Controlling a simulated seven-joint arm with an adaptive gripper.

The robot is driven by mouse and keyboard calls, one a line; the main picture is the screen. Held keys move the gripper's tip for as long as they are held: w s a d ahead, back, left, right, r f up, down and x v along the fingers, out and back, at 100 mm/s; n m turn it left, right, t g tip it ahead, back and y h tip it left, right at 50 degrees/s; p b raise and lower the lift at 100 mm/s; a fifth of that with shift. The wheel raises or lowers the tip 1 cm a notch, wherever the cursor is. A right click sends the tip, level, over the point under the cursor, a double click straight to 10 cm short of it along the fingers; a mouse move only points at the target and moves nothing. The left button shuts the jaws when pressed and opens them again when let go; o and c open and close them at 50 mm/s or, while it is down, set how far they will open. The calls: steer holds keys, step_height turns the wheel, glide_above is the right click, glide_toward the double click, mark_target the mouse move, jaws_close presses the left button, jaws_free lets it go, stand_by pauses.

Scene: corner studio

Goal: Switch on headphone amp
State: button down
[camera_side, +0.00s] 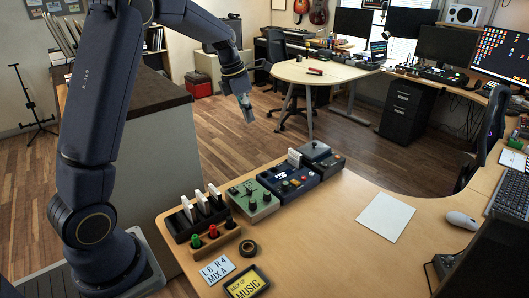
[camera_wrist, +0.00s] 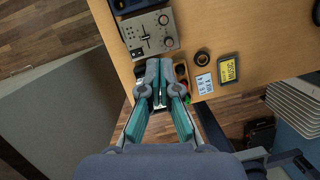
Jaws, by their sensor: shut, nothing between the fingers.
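Several small devices stand in a row on the wooden desk; no label that I can read marks one as the headphone amp. A green-grey box with knobs and a slider (camera_side: 255,199) stands beside the card rack; it also shows at the top of the wrist view (camera_wrist: 150,34). Behind it is a dark blue box with several knobs (camera_side: 285,182), then a grey box with a knob on top (camera_side: 321,158). My gripper (camera_side: 247,113) is shut and empty, in the air well above the desk. In the wrist view its fingers (camera_wrist: 160,98) hide part of the desk's edge.
A black rack with white cards (camera_side: 195,217) and a wooden block with coloured jacks (camera_side: 214,238) stand at the near left. A tape roll (camera_side: 248,248), two label cards (camera_side: 217,269) and a paper sheet (camera_side: 385,217) lie on the desk. The desk's middle is clear.

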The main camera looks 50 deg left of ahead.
steer(key=a+f+n+g, duration=0.1)
steer(key=a+f+n, duration=0.1)
steer(key=a+f, duration=0.45)
steer(key=g, duration=0.2)
glide_above(235, 191)
steer(key=a, duration=0.2)
step_height(235, 191, down, 9)
steer(key=shift+r+n, duration=0.1)
steer(key=shift+n, duration=0.2)
steer(key=f, duration=0.4)
steer(key=d+f, duration=0.1)
steer(key=f, duration=0.9)
steer(key=shift+d, duration=0.35)
steer(key=shift+d+f, duration=0.15)
